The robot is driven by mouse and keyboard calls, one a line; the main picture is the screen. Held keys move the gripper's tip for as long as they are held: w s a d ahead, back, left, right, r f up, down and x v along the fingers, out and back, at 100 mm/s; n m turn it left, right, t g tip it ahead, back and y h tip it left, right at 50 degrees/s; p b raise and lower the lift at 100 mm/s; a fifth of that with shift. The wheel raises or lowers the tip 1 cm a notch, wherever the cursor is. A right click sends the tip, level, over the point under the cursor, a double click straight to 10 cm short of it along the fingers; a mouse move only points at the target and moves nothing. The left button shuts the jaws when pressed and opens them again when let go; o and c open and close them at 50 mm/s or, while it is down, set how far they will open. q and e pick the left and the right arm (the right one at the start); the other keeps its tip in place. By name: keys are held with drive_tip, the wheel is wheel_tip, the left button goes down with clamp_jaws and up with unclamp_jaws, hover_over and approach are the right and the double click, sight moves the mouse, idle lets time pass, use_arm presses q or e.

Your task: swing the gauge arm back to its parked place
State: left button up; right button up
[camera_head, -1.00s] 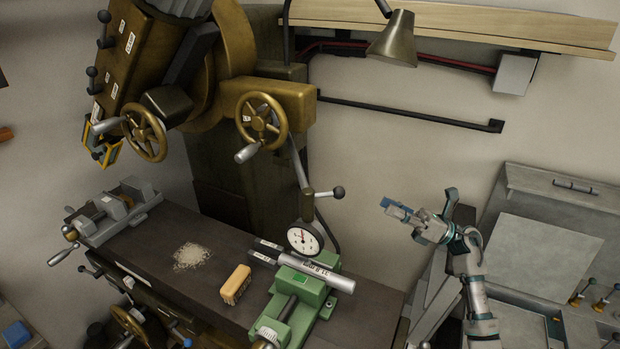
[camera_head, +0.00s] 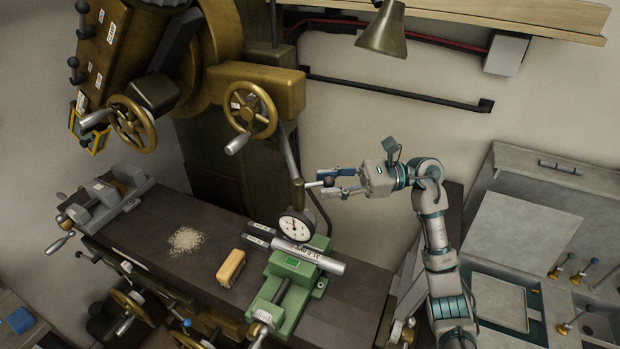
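The gauge arm (camera_head: 291,160) hangs from the machine's brown head, tilted slightly. The dial sits over a silver cylinder (camera_head: 316,261) lying across the green vise. My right gripper (camera_head: 334,182) reaches in from the right with its fingers apart, one above and one below the knob. I cannot tell whether either finger touches it. My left gripper is not in view.
The green vise (camera_head: 292,279) stands on the dark machine table (camera_head: 215,240), with a yellow-tan block (camera_head: 231,268) and pale chips (camera_head: 186,240) to its left. A grey vise (camera_head: 105,202) is at the far left end. A lamp (camera_head: 383,32) hangs above. Grey cabinet (camera_head: 520,235) stands right.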

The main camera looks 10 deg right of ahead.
sight(316, 185)
drive_tip(key=shift+a+p, duration=0.35)
drive_tip(key=shift+a, duration=1.2)
drive_tip(key=shift+c, duration=1.2)
drive_tip(key=c, duration=0.4)
drive_tip(key=shift+s, duration=0.1)
clamp_jaws()
drive_tip(key=shift+d, duration=0.1)
